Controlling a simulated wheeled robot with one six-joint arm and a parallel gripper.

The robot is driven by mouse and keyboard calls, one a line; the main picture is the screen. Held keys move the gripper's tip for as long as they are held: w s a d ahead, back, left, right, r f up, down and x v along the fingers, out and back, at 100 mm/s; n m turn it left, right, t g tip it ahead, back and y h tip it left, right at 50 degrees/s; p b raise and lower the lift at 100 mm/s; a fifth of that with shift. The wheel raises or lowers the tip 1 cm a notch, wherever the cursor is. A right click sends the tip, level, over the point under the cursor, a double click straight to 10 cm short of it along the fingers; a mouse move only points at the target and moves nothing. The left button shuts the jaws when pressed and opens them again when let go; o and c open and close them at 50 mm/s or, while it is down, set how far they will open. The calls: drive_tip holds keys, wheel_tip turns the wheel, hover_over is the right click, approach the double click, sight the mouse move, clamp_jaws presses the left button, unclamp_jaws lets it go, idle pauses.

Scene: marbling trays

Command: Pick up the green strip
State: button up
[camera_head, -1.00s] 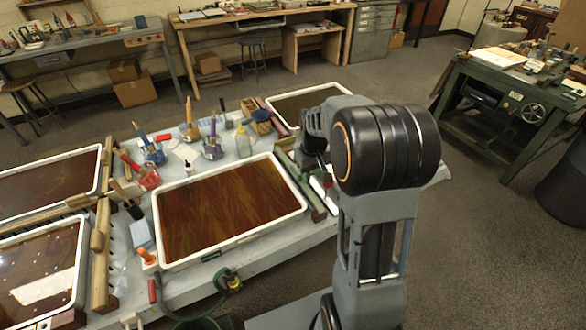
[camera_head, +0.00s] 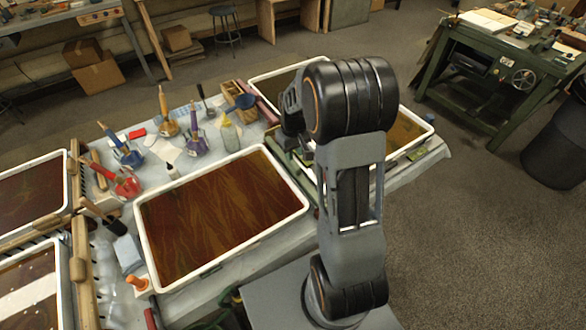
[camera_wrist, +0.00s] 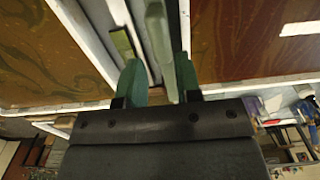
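In the wrist view my gripper (camera_wrist: 159,70) is open, its two green-tinted fingers apart and pointing into the gap between two trays. A long pale green strip (camera_wrist: 157,35) runs away from me between the fingers, and I cannot tell if they touch it. A shorter olive-green piece (camera_wrist: 121,43) lies just beyond the left finger. I cannot tell which of these is the green strip. In the head view my arm hides the gripper; green rails (camera_head: 290,167) show beside the middle tray, left of the arm.
The middle marbling tray (camera_head: 140,232) holds brown patterned liquid. Another tray (camera_head: 425,122) lies partly behind my arm. Bottles and brushes, including a purple-topped bottle (camera_head: 195,143), crowd the table's back. A green workbench (camera_head: 490,82) stands at the right, with open floor before it.

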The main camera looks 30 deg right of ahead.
sight(294, 162)
drive_tip(key=shift+w+f+p, duration=0.1)
drive_tip(key=shift+f+p, duration=0.2)
drive_tip(key=shift+f, duration=3.95)
drive_tip(key=c, duration=0.5)
drive_tip(key=shift+r, duration=0.1)
